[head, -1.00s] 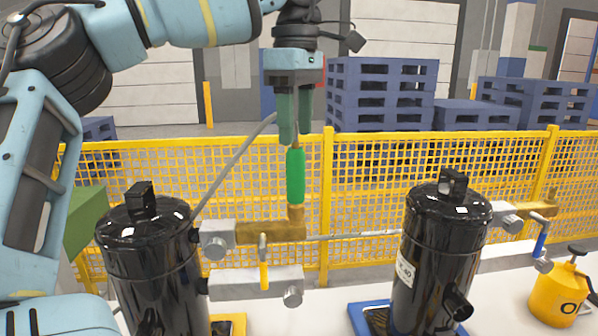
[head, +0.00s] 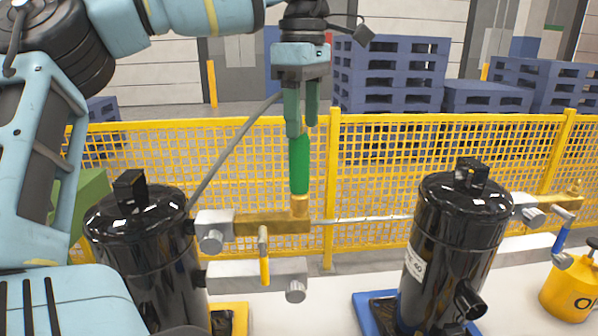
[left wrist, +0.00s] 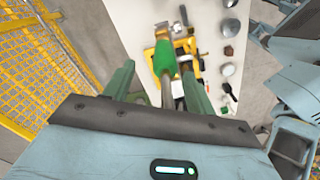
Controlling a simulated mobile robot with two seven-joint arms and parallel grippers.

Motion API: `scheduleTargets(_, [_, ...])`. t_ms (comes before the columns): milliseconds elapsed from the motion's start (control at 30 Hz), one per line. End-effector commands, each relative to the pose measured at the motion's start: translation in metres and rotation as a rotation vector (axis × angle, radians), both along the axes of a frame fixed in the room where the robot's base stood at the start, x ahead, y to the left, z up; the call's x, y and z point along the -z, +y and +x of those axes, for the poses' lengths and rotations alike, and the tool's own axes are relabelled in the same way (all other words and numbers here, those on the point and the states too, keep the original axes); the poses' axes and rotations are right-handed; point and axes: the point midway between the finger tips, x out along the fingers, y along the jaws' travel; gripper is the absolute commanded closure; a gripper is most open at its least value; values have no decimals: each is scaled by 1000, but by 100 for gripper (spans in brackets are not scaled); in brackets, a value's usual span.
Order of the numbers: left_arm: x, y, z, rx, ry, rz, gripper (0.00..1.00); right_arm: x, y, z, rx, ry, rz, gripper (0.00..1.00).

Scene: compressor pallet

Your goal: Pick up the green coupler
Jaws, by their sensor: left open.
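The green coupler (head: 299,163) stands upright on a brass fitting (head: 300,206) between the two black compressors, with a grey hose leading up and away to the left behind it. My left gripper (head: 301,128) points straight down over the coupler's top, its green fingers open and their tips around the hose end at the coupler's upper end. In the left wrist view the coupler (left wrist: 165,60) shows between and beyond the open fingers (left wrist: 157,88). Whether the fingers touch it cannot be told. My right gripper is not in view.
A left black compressor (head: 140,245) and a right black compressor (head: 452,250) flank the fitting. A yellow-handled valve (head: 263,262) sits just below it. A yellow mesh fence (head: 380,170) stands behind. A yellow canister (head: 572,290) stands at the right.

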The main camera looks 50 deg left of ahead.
Motion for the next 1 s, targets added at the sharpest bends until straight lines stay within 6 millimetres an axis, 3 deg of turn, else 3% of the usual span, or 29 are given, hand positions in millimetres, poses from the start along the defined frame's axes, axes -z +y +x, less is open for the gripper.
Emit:
scheduleTargets(500, [48,0,-9,0,-1,-1,44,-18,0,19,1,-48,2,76])
scheduleTargets(767, [51,0,-8,-1,-2,1,44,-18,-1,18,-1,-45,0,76])
scheduleTargets(1000, [51,0,-8,-1,-2,1,74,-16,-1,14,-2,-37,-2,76])
